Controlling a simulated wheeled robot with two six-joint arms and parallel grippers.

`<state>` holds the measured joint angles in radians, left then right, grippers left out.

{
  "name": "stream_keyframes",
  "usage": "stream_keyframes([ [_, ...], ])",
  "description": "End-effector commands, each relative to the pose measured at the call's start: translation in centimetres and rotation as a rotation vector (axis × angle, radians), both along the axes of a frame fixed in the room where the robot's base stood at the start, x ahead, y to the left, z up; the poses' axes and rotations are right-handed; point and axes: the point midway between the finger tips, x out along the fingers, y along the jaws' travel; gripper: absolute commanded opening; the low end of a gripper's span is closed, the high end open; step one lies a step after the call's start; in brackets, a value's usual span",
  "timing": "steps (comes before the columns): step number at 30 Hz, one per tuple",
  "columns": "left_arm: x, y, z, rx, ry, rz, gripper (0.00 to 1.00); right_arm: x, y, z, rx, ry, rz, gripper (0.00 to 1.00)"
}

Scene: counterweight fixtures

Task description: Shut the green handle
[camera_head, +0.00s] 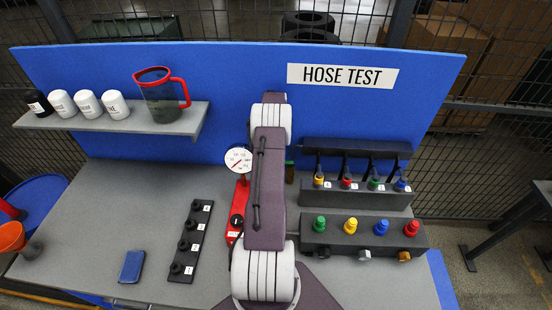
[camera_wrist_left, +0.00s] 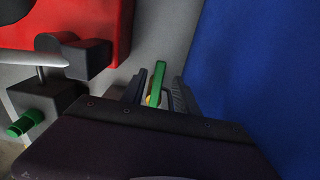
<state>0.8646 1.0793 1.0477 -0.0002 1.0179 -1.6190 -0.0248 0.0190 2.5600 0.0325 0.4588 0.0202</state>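The green handle (camera_wrist_left: 158,78) shows in the left wrist view as an upright green bar with a yellow-orange spot at its lower end. My left gripper (camera_wrist_left: 157,90) is open, with one dark finger on each side of the bar. Narrow gaps show between bar and fingers. In the head view my arm covers the left gripper and most of the area around it. A small dark green patch (camera_head: 289,164) shows just right of the arm; I cannot tell if it is the handle. My right gripper is not in view.
A red gauge stand (camera_head: 237,210) with a white dial (camera_head: 239,160) is left of the arm. A black block (camera_head: 345,237) with coloured knobs is at right. A black strip (camera_head: 190,240), blue phone (camera_head: 132,266) and shelf (camera_head: 185,125) with jug (camera_head: 160,100) are at left.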

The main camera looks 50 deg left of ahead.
Motion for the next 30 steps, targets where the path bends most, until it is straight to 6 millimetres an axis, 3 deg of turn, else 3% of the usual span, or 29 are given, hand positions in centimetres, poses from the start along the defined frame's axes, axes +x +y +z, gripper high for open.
stream_keyframes([
  [6, 0.1, 0.1, 4.6, 0.004, -0.003, 0.000, 0.36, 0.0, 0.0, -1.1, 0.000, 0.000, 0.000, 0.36],
  [12, 0.1, 0.1, 7.6, -0.001, 0.001, -0.001, 0.36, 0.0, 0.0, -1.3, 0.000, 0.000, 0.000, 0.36],
  [30, 0.0, 0.0, 8.1, -0.001, 0.001, -0.001, 0.36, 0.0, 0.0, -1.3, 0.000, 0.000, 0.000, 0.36],
])
